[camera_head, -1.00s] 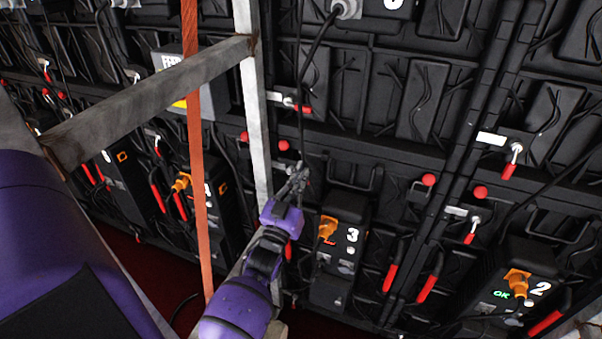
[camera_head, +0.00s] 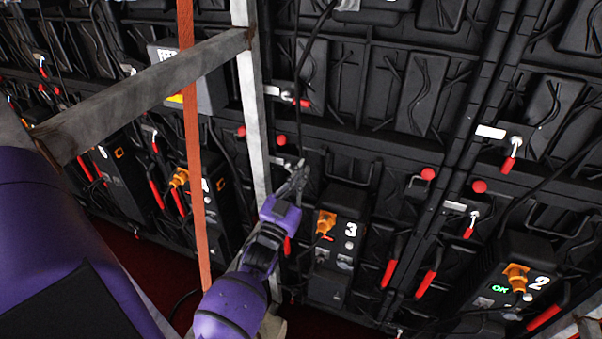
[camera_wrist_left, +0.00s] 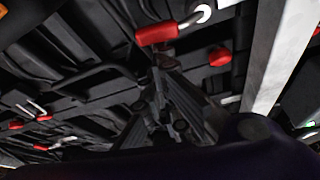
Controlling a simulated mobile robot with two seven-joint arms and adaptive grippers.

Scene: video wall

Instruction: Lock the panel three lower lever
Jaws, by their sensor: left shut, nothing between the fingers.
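My left gripper (camera_head: 302,165) reaches up beside the white post, above the box marked 3 (camera_head: 337,245). Its fingers are together and empty. In the wrist view the fingertips (camera_wrist_left: 165,64) end just below a red lever handle (camera_wrist_left: 156,33) with a silver pivot at its upper right. I cannot tell whether they touch it. In the head view this lower lever is mostly hidden behind the gripper; a bit of pale plate (camera_head: 277,160) shows. Another lever with a red handle (camera_head: 303,102) sits higher on the same wall. My right gripper is not in view.
A white post (camera_head: 253,120) with a grey crossbar (camera_head: 150,95) and an orange strap (camera_head: 196,150) stand close on the left. Red knobs (camera_head: 281,140), black cables and protruding handles crowd the wall. Box 2 (camera_head: 510,285) is at the lower right.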

